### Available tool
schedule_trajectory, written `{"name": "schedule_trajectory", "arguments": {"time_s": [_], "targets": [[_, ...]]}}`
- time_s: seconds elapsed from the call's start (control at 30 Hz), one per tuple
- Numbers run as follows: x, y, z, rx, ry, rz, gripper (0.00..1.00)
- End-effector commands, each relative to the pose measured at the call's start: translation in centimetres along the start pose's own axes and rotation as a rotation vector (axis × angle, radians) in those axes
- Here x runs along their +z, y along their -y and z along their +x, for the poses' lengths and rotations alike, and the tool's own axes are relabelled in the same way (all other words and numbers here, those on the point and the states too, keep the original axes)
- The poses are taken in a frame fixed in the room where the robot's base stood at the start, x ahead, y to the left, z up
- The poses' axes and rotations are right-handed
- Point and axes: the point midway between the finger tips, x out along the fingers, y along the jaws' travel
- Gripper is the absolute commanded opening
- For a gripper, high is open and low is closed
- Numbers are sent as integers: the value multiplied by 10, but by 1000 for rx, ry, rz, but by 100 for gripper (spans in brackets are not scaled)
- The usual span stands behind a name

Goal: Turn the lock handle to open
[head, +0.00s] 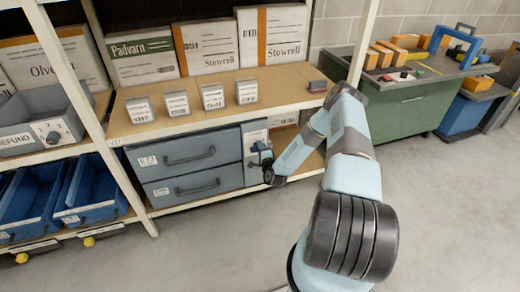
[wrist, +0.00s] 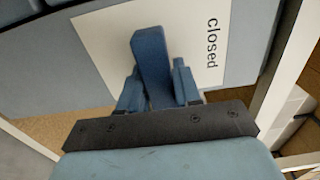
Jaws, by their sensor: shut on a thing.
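The lock handle (wrist: 151,55) is a blue bar in front of a white plate (wrist: 195,30). The plate carries the printed word "closed", to the right of the handle in the wrist view. My gripper (wrist: 157,85) is shut on the handle, with one blue finger on each side of it. In the head view the plate (head: 255,132) is at the right end of a grey-blue two-drawer cabinet (head: 227,160). My gripper (head: 266,157) is up against it there, and the handle is small and partly hidden. The handle's pivot is not clear.
The cabinet stands on a lower rack shelf; the shelf above (head: 290,90) holds several small labelled boxes. A rack upright (head: 95,120) stands left, with blue bins (head: 90,187) beyond it. A green workbench (head: 400,108) is at the back right. The floor (head: 450,220) at right is clear.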

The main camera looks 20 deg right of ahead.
Motion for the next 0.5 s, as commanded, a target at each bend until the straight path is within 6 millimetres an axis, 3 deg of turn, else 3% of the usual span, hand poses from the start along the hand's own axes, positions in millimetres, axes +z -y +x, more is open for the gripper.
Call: {"name": "schedule_trajectory", "arguments": {"time_s": [0.23, 0.27, 0.5], "targets": [[-3, -6, -3, 12, -5, -1, 2], [-3, -6, -3, 12, -5, -1, 34], [-2, -3, -2, 7, -3, -1, 53]]}}
